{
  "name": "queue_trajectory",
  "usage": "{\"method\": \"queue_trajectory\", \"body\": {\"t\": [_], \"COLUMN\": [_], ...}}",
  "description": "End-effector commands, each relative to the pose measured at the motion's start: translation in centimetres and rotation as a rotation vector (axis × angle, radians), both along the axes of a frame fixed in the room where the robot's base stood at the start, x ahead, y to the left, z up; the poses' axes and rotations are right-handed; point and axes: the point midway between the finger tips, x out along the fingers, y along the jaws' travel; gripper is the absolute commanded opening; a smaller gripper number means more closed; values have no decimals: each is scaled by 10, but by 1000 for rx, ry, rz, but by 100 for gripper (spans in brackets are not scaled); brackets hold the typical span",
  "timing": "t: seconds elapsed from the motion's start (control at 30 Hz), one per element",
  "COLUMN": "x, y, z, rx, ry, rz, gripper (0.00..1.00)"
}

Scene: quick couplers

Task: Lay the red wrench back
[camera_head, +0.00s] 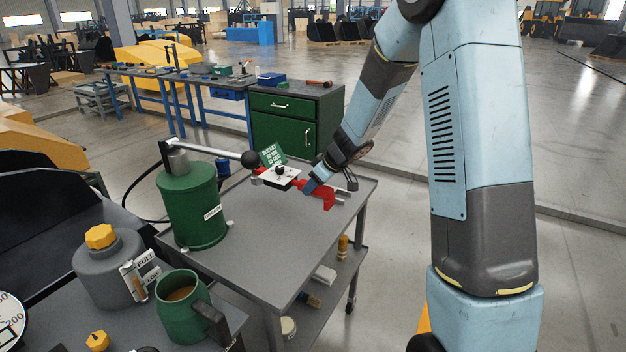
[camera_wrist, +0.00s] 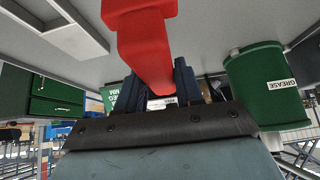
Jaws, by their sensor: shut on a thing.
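The red wrench (camera_head: 328,196) is in my gripper (camera_head: 309,184), over the far right part of the grey cart top (camera_head: 262,224). In the wrist view the wrench (camera_wrist: 145,45) runs up from between the dark fingers of my gripper (camera_wrist: 158,88), its wide end at the top of the picture. The fingers are shut on it. In the head view my gripper hides part of the wrench. I cannot tell whether the wrench touches the cart top. A shallow grey tray (camera_wrist: 72,38) shows at the upper left of the wrist view and looks empty.
A green grease drum (camera_head: 192,207) with a lever stands on the cart's left side; it also shows in the wrist view (camera_wrist: 262,85). A white plate (camera_head: 278,176) and a green sign (camera_head: 272,155) are close to my gripper. The cart's front middle is clear.

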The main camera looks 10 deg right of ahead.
Motion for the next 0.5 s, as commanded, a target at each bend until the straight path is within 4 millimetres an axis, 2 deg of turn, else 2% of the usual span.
{"method": "queue_trajectory", "body": {"t": [0.5], "x": [1], "y": [0], "z": [-44], "rx": [2], "ry": [-1], "rz": [-1], "gripper": [0]}}
